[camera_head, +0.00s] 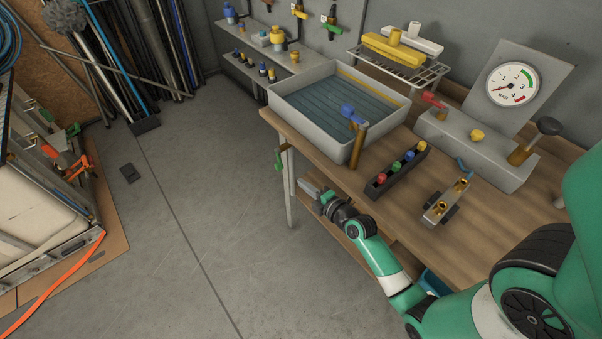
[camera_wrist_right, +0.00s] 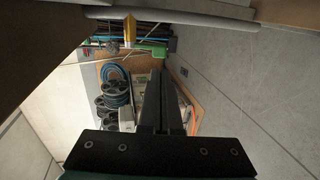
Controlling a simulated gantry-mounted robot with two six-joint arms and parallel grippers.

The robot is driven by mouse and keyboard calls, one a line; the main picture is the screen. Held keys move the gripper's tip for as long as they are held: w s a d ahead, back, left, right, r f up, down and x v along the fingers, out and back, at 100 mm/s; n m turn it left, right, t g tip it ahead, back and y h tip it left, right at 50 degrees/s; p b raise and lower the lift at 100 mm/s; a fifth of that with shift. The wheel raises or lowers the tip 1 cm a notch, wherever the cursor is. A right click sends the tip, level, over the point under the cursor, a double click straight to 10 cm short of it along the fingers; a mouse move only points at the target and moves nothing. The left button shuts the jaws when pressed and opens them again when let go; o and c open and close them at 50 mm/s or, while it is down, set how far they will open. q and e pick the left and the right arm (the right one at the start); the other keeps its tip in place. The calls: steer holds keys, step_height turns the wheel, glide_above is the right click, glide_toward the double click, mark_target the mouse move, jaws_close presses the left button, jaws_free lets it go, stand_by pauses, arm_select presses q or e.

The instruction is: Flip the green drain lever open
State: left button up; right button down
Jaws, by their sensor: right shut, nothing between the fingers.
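The green drain lever (camera_head: 279,161) hangs at the front-left corner of the workbench, below the grey basin (camera_head: 340,148), beside a short brass outlet (camera_head: 284,147). In the right wrist view the green lever (camera_wrist_right: 152,50) shows past the fingertips, with the brass outlet (camera_wrist_right: 130,28) above it. My right gripper (camera_head: 308,187) is shut and empty. It is below the bench top, to the right of and lower than the lever, with a bench leg between them in the picture. It appears apart from the lever. In its own view the shut fingers (camera_wrist_right: 163,88) point toward the lever. My left gripper is out of view.
A bench leg (camera_head: 290,190) stands close to the gripper, and a lower shelf (camera_head: 345,230) is just beneath it.

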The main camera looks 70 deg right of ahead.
mark_target(280, 170)
steer(key=b+x, duration=0.1)
steer(key=x, duration=0.2)
steer(key=b+x, duration=0.1)
steer(key=x, duration=0.2)
steer(key=b+x, duration=0.1)
steer(key=x, duration=0.2)
steer(key=shift+w+a+f, duration=0.1)
steer(key=shift+w+a, duration=0.1)
steer(key=shift+w, duration=0.1)
steer(key=shift+w+d, duration=0.25)
steer(key=shift+w, duration=0.15)
steer(key=b, duration=0.2)
steer(key=w+f+b, duration=0.1)
steer(key=b, duration=0.1)
steer(key=shift+w+d+f, duration=0.1)
steer(key=shift+d+f, duration=0.15)
steer(key=shift+d, duration=0.1)
